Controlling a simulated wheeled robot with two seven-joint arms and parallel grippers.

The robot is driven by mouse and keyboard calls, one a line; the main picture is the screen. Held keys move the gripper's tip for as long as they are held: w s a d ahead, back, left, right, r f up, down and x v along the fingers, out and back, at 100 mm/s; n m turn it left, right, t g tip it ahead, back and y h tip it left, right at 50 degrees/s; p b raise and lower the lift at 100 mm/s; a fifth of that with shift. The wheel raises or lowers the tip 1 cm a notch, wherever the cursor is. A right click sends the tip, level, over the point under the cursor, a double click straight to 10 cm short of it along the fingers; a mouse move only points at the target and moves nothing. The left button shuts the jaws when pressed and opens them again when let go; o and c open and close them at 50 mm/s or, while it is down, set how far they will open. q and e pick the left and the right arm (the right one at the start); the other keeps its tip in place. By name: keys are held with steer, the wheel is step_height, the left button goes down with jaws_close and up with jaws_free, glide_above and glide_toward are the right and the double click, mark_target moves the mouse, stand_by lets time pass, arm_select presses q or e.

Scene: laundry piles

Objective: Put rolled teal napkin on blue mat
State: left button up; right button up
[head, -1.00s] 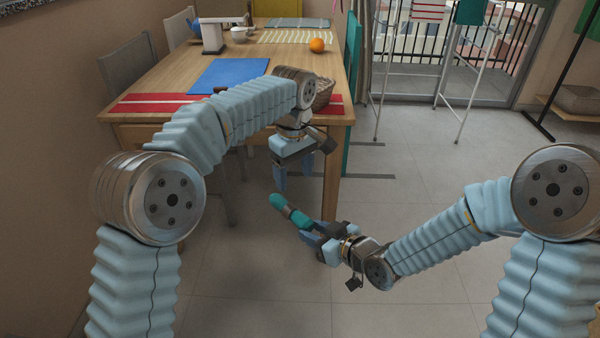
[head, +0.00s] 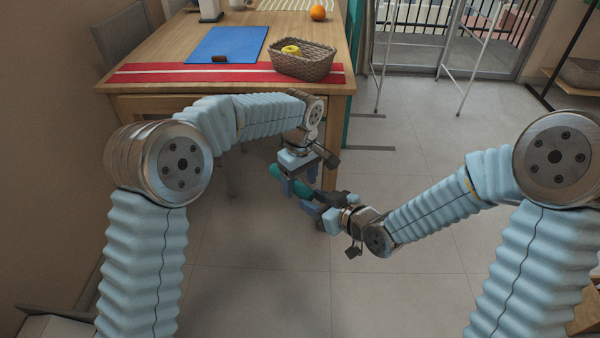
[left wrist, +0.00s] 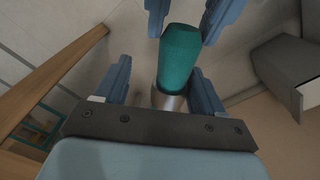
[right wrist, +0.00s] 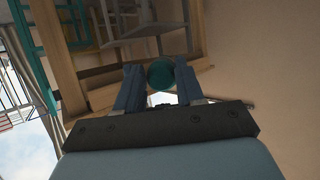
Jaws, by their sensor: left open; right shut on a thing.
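The rolled teal napkin (head: 277,171) is held in the air in front of the table, with a silvery band around it. My right gripper (head: 312,202) is shut on it; in the right wrist view the napkin's round end (right wrist: 160,74) shows between the fingers. My left gripper (head: 292,180) is open above the napkin, and in the left wrist view the napkin (left wrist: 180,58) lies between its spread fingers. The blue mat (head: 228,44) lies flat on the table with a small dark item on its near edge.
The wooden table (head: 150,52) has a red runner (head: 190,73) along its near edge. A wicker basket (head: 303,62) with a yellow fruit stands right of the mat. An orange (head: 318,12) lies farther back. A drying rack (head: 470,50) stands at the right.

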arm_select(q)
steer(key=c, duration=1.1)
arm_select(e)
steer(key=shift+a, duration=0.15)
arm_select(q)
steer(key=shift+d, duration=0.15)
jaws_close()
arm_select(e)
steer(key=o, duration=1.1)
steer(key=shift+s, duration=0.1)
steer(key=shift+o, duration=0.2)
